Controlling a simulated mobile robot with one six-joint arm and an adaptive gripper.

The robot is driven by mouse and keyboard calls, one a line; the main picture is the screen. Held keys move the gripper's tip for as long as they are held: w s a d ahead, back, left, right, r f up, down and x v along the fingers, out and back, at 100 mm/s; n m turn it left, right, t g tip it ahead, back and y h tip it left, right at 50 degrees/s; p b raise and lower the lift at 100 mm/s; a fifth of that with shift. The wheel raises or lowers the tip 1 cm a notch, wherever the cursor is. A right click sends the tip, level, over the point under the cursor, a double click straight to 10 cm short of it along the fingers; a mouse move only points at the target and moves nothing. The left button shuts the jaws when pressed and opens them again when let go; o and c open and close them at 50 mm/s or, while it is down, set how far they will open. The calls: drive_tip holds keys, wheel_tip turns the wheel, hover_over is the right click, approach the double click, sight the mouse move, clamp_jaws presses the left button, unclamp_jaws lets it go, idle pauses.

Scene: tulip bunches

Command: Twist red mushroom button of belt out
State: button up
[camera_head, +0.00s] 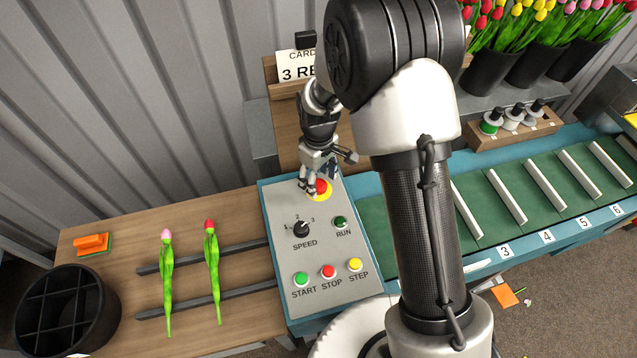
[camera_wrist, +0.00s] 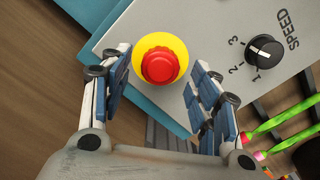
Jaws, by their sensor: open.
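The red mushroom button (camera_head: 321,186) sits on a yellow round plate at the top of the grey control panel (camera_head: 279,228). In the wrist view the red button (camera_wrist: 160,66) lies between the two fingers, towards their tips. My gripper (camera_head: 313,188) is over the top end of the panel, at the button. In the wrist view my gripper (camera_wrist: 162,85) is open, with a finger on each side of the yellow plate and gaps between the pads and the red cap. I cannot tell whether a fingertip touches the panel.
The panel also bears a speed knob (camera_head: 301,229), a run lamp (camera_head: 340,222), and start, stop and step buttons below. The belt (camera_head: 510,205) with white slats runs right. Two tulips (camera_head: 212,270) lie on rails at left, near a black divided bin (camera_head: 62,312).

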drive_tip(key=shift+f, duration=0.75)
drive_tip(key=shift+c, duration=0.3)
drive_tip(key=c, duration=1)
